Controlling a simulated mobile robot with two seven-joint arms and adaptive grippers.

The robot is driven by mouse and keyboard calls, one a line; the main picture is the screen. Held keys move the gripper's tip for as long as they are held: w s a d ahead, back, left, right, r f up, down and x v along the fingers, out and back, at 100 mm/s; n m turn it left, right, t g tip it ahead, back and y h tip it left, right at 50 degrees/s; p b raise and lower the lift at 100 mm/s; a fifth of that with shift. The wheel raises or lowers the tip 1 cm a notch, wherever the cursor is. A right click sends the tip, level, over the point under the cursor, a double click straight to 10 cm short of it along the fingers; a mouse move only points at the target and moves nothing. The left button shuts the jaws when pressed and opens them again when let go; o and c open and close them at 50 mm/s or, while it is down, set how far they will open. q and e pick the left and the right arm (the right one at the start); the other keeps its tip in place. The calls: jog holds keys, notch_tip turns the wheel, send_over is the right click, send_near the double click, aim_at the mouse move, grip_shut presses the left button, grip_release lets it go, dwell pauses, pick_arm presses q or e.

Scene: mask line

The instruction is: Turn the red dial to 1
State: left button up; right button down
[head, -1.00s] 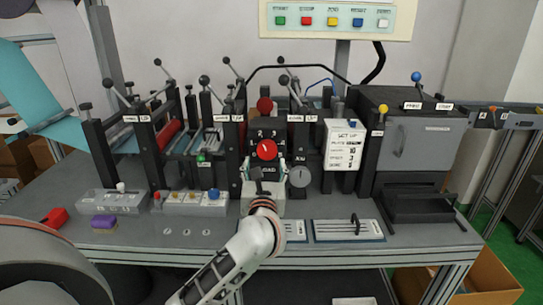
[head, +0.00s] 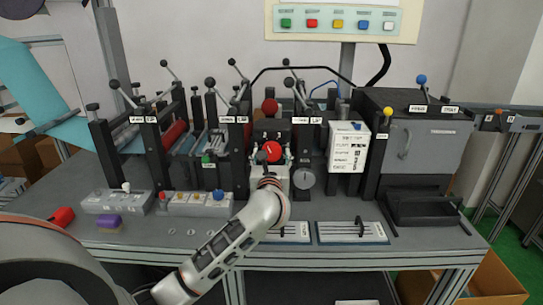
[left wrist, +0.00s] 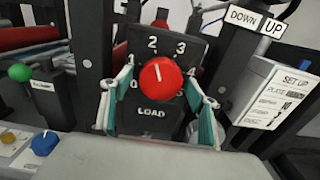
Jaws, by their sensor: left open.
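The red dial (head: 270,151) sits on a dark panel at the middle of the bench's machine. In the left wrist view the dial (left wrist: 160,77) has a white mark pointing up, near the 2. My left gripper (left wrist: 160,84) is open, with one finger on each side of the dial. I cannot tell whether the fingers touch it. In the head view my left gripper (head: 271,158) is in front of the dial panel. My right gripper is not in view.
A grey knob (head: 305,179) is right of the dial panel. Upright levers and posts stand on both sides. A blue knob (left wrist: 45,143) and a green ball (left wrist: 20,73) are to the left in the wrist view. A white SET UP card (head: 347,148) stands to the right.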

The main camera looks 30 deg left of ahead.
pick_arm(q)
jog(key=c, duration=1.1)
